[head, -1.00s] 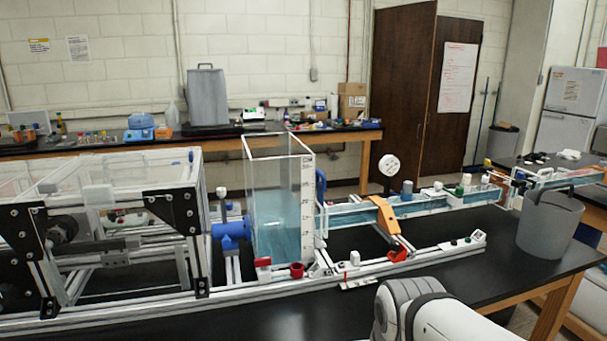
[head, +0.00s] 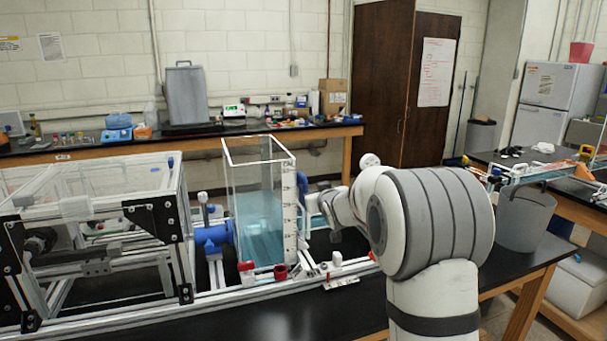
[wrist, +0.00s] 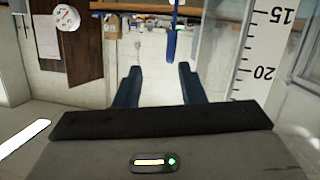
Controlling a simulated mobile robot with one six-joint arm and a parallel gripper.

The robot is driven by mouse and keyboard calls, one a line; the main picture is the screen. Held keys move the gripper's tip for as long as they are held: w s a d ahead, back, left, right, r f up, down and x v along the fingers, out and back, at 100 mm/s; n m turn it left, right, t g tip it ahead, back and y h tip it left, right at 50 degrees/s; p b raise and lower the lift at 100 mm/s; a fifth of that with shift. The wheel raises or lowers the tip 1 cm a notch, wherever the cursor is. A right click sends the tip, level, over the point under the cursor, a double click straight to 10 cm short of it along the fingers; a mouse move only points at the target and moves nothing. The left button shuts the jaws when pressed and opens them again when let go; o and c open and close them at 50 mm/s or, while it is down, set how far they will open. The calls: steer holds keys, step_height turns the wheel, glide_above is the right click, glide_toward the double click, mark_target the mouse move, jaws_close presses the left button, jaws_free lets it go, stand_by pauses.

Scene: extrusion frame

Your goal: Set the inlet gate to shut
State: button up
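The clear water tank (head: 262,205) stands mid-bench with a scale strip down its right corner. A blue upright handle (head: 303,188), which I take to be the inlet gate's, shows just right of the tank. In the wrist view the same blue handle (wrist: 172,38) appears at the top, beyond the fingertips and slightly right of the middle of their gap. My gripper (wrist: 159,68) is open, with its two dark blue fingers apart and nothing between them. In the head view my arm hides the fingers and the channel beyond. I cannot tell the gate's setting.
The scale strip (wrist: 257,55) is close on the right in the wrist view. A white dial (wrist: 67,17) shows at upper left. A grey bucket (head: 525,220) stands at right. The bench front (head: 330,312) is clear.

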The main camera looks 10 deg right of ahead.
mark_target(305, 179)
steer(key=w+y, duration=0.1)
steer(key=w, duration=0.1)
steer(key=w+a+n+t, duration=0.1)
steer(key=w, duration=0.1)
steer(key=w+t+y, duration=0.1)
steer(key=w, duration=0.2)
steer(key=shift+a+n+y, duration=0.2)
steer(key=shift+n+y, duration=0.1)
steer(key=shift+n, duration=0.1)
steer(key=shift+w+a+p, duration=0.25)
steer(key=shift+w+p, duration=0.25)
steer(key=shift+w, duration=0.75)
steer(key=shift+w+a+p, duration=0.3)
steer(key=shift+w+p, duration=0.25)
steer(key=shift+w, duration=0.7)
steer(key=shift+w+a+p, duration=0.25)
steer(key=shift+w+p, duration=0.25)
steer(key=shift+w, duration=0.75)
steer(key=shift+c, duration=0.2)
jaws_close()
